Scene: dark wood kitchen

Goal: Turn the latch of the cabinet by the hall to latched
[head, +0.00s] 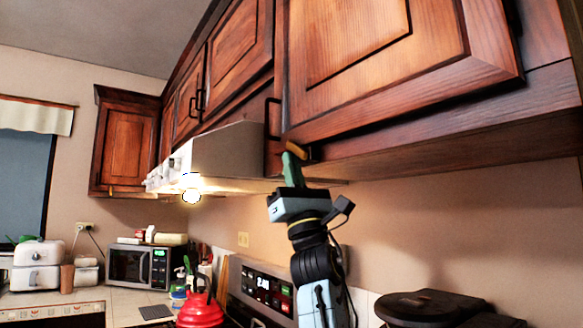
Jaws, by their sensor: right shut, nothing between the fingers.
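The near upper wooden cabinet (365,95) fills the upper right of the head view. A small orange-brown latch piece (296,148) shows at its lower left corner. My right gripper (292,168) points upward just below it. Its green fingers are shut with nothing between them. The fingertips are at or against the latch piece, and I cannot tell whether they touch. The fingers partly hide the latch, and its turn position is not clear. My left gripper is not in view.
A range hood (225,150) sits left of my right gripper. Below are the stove panel (262,285), a red kettle (201,308) and a microwave (140,264). A dark pan (425,304) is at lower right. The wall below the cabinet is clear.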

